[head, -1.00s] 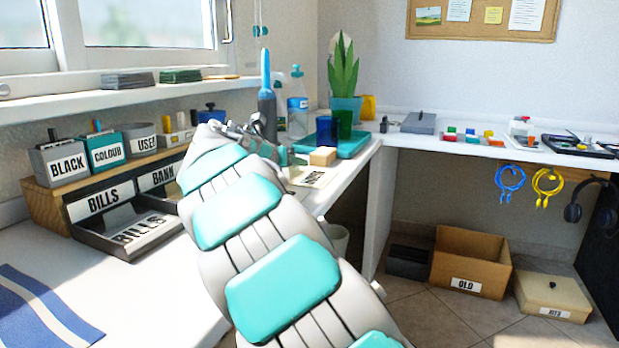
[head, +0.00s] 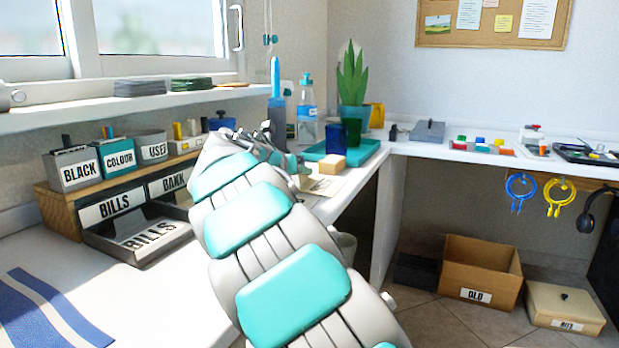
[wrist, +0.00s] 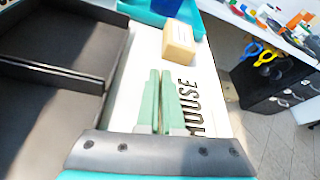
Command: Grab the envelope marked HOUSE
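The pale envelope (head: 318,187) marked HOUSE lies on the white counter near its right edge, partly hidden by my arm in the head view. In the wrist view the envelope (wrist: 205,112) shows its dark letters just right of the fingers, the first letter partly covered. My gripper (wrist: 159,72) has its two pale green fingers side by side with almost no gap, over the white surface left of the lettering. I see nothing clearly held between them.
A wooden block (wrist: 178,45) stands just beyond the fingers, by a teal tray (head: 366,157). Dark letter trays (wrist: 50,62) are close on the left. The counter drops to the floor on the right. Bottles (head: 307,105) and a plant (head: 352,80) stand behind.

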